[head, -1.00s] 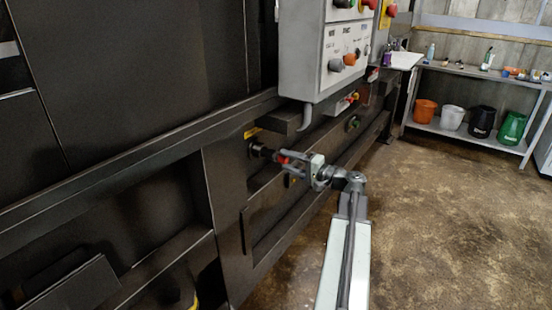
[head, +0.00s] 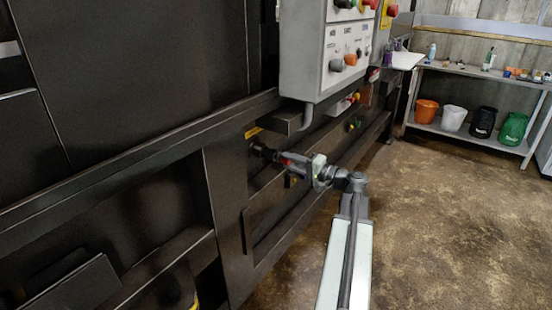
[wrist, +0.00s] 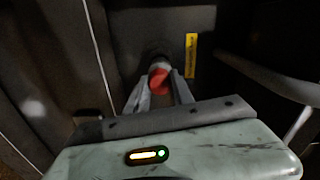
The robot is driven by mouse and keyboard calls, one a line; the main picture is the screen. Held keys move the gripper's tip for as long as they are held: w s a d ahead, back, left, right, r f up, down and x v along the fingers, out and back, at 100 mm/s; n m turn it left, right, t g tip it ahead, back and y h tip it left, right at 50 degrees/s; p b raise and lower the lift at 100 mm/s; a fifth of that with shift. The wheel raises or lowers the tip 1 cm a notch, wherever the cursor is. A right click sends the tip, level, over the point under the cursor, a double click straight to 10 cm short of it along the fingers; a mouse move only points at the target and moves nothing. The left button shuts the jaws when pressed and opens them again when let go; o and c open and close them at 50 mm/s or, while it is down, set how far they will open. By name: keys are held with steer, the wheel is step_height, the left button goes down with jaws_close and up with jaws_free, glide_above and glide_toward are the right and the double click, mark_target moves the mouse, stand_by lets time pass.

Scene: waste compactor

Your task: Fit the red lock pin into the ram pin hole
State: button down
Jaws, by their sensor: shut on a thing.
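The red lock pin (head: 287,162) is at the side of the dark compactor frame, in the middle of the head view. In the wrist view its red part (wrist: 158,82) lies between my fingers, below a pale ring. My gripper (head: 280,157) is shut on the pin and points at the frame. In the wrist view my gripper (wrist: 158,90) has one finger on each side of the red part. A dark round socket (head: 257,150) on the frame is in line with the pin. The ram pin hole itself is hidden, and I cannot tell how deep the pin sits.
A grey control box (head: 322,50) hangs above my gripper, with a conduit (head: 305,118) below it. A yellow label (wrist: 191,55) is right of the pin in the wrist view. A shelf (head: 470,139) with several buckets stands at the back right. The floor (head: 430,220) to the right is clear.

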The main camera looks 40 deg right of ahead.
steer(key=v, duration=0.9)
stand_by(1.9)
